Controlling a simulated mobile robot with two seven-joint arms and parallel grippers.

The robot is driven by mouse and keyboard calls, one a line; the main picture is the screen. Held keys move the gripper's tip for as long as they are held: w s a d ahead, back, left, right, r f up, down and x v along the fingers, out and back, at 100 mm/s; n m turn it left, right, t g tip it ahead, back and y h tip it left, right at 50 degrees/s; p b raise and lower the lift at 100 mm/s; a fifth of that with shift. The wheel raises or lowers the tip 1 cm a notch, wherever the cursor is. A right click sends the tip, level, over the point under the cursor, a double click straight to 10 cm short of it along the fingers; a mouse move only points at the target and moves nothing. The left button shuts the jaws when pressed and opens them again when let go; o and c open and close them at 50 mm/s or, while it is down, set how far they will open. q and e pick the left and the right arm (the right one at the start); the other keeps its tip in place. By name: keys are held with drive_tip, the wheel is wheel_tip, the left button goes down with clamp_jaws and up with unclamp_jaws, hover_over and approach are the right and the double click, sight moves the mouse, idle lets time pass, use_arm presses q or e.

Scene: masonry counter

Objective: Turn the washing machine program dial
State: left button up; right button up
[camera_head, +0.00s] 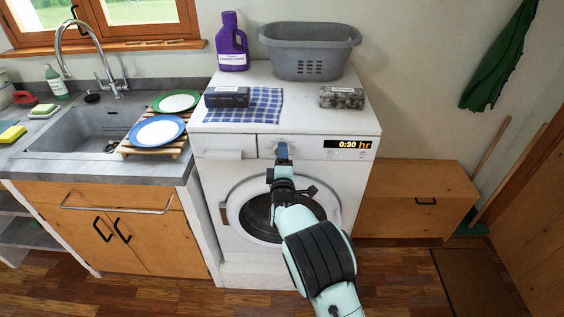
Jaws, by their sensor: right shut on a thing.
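The white washing machine (350,192) stands in the middle of the view, with its round door below the control panel. My right arm reaches up from the bottom, and my right gripper (283,153) is at the panel, shut on the program dial. The gripper covers the dial, so its pointer position cannot be seen. The display (348,144) to the right of the gripper reads 0:30 hr. My left gripper is not in view.
A sink counter (60,168) is at left. A low wooden cabinet (410,200) stands at right.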

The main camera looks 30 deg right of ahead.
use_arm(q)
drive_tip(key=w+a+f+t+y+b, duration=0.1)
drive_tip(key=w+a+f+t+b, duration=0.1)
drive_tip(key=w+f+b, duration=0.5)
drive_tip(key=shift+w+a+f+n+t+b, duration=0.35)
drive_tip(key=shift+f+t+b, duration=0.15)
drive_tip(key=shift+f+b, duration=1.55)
use_arm(e)
drive_tip(key=shift+w+a+r+m+g+h, duration=0.15)
drive_tip(key=shift+m+g, duration=0.35)
drive_tip(key=shift+m, duration=5.15)
drive_tip(key=shift+s+r+m+g+h, duration=0.1)
drive_tip(key=shift+m+g+h, duration=0.3)
drive_tip(key=shift+m, duration=5.3)
drive_tip(key=shift+w+a+r+m+g+h, duration=0.1)
drive_tip(key=shift+m+g, duration=0.5)
drive_tip(key=shift+m, duration=5.05)
drive_tip(key=o, duration=1)
drive_tip(key=shift+o, duration=0.2)
